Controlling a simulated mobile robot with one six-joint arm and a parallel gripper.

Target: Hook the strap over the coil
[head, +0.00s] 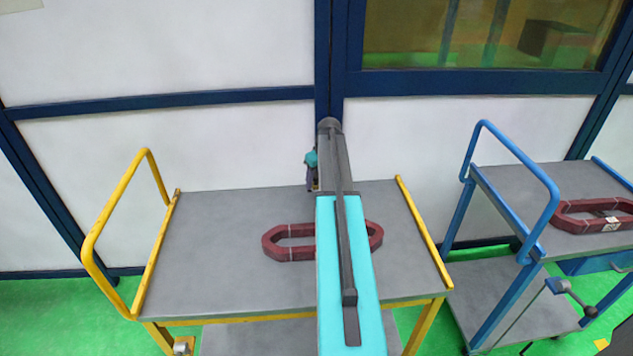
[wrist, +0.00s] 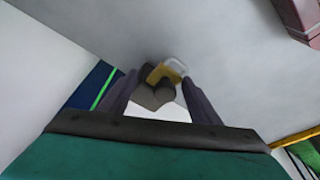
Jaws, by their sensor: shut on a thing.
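The coil (head: 288,254) is a dark red elongated ring lying flat on the grey top of the yellow cart. My arm crosses in front of its middle. A dark red part of it shows at the top right corner of the wrist view (wrist: 303,18). My gripper (wrist: 158,80) is shut on the strap (wrist: 152,98), a dark grey piece with a yellow and whitish end (wrist: 168,72). The strap is apart from the coil. In the head view my gripper (head: 312,182) is small and partly hidden, near the cart's back edge, to the left of my arm.
The yellow cart (head: 215,245) has a raised handle (head: 117,205) on its left and a rail on its right. A blue cart (head: 500,190) at the right bears another red coil (head: 570,221). White wall panels stand behind both carts. The yellow cart's left half is clear.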

